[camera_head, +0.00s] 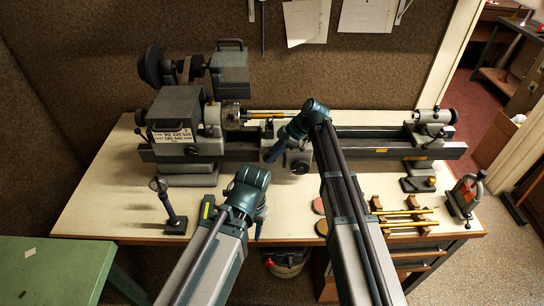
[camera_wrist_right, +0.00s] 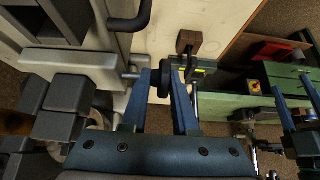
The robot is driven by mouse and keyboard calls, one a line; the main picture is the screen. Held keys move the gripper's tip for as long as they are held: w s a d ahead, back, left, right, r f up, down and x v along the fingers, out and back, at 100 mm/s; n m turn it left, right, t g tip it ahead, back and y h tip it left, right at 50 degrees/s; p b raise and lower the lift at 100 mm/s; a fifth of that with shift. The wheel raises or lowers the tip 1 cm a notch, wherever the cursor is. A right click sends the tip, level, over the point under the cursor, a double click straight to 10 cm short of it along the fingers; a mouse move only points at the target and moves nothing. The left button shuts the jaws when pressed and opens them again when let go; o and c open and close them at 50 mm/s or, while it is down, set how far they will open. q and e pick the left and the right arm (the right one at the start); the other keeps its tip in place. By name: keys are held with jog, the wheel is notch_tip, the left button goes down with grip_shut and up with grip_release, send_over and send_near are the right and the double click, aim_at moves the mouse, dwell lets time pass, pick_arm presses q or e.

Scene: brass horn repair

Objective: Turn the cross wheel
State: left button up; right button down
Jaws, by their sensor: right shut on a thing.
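The cross wheel, a dark round handwheel, is on the near face of the lathe carriage (camera_head: 299,152). It shows between my fingers in the right wrist view (camera_wrist_right: 165,84). My right gripper (camera_wrist_right: 163,92) is shut on it, with one blue finger on each side. In the head view its hand covers part of the carriage, and one blue finger shows left of the wheel. My left gripper (camera_head: 260,226) hangs in front of the bench's near edge, away from the wheel. In the right wrist view its two fingers look apart.
The lathe bed (camera_head: 370,146) runs across the bench (camera_head: 115,205), with the headstock (camera_head: 180,128) left and the tailstock (camera_head: 430,125) right. A dark stand (camera_head: 172,208) is front left. Brass rods on wooden blocks (camera_head: 405,213) and a clamp (camera_head: 464,197) are front right. A green table (camera_head: 50,270) is left.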

jog(key=shift+s, duration=0.4)
jog(key=c, duration=1.1)
grip_release()
jog(key=shift+c, duration=0.2)
jog(key=shift+o, duration=1.3)
jog(key=shift+s, duration=0.1)
jog(key=shift+w+r, duration=0.1)
jog(key=shift+w, duration=0.1)
